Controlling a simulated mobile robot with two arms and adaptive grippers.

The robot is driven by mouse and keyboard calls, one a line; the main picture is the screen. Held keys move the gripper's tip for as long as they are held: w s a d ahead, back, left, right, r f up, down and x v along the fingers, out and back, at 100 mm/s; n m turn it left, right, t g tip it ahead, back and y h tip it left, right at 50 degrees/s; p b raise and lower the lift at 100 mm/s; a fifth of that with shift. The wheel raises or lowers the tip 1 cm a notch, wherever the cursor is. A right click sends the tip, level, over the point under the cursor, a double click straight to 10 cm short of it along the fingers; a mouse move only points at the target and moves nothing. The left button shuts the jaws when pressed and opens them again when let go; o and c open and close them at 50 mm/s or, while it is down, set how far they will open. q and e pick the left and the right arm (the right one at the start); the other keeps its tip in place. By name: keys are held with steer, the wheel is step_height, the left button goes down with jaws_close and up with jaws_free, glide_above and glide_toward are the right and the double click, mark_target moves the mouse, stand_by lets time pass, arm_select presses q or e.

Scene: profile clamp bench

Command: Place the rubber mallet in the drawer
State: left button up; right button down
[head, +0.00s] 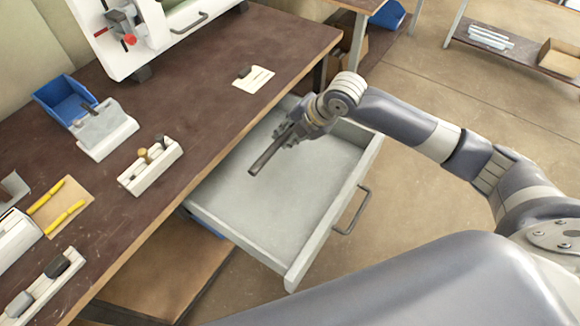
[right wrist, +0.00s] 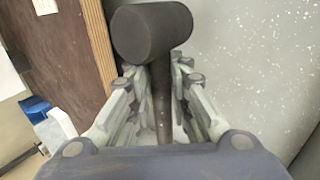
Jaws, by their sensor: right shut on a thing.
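The rubber mallet shows in the right wrist view as a black cylindrical head (right wrist: 152,33) with a dark handle running down between the fingers. My right gripper (right wrist: 160,95) is shut on this handle. In the head view my right gripper (head: 292,130) is over the open drawer (head: 235,200), with a dark bar of the mallet (head: 268,156) pointing down and left from it. The drawer is grey, pulled out from under the bench, and its visible floor is bare. I cannot tell how high the mallet is above the drawer floor. My left gripper is not in view.
The dark brown bench (head: 205,85) runs beside the drawer, its wooden edge close to my right gripper. On it are a blue bin (head: 62,98), a white block with knobs (head: 150,168) and yellow-handled tools (head: 65,217). The drawer handle (head: 355,212) faces open floor.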

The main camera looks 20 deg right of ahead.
steer(key=f, duration=0.5)
steer(key=shift+a, duration=0.2)
step_height(320, 180, down, 4)
steer(key=shift+r+p, duration=0.2)
steer(key=shift+p, duration=0.1)
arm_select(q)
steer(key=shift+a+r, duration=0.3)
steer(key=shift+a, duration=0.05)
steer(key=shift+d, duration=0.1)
arm_select(e)
steer(key=shift+f, duration=0.2)
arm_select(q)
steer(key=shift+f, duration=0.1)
arm_select(e)
steer(key=c, duration=1.5)
jaws_free()
steer(key=shift+d+r, duration=0.1)
steer(key=shift+r, duration=0.2)
steer(key=v, duration=1.1)
steer(key=shift+s+d+r, duration=0.1)
steer(key=shift+s+r, duration=0.1)
steer(key=shift+r, duration=0.15)
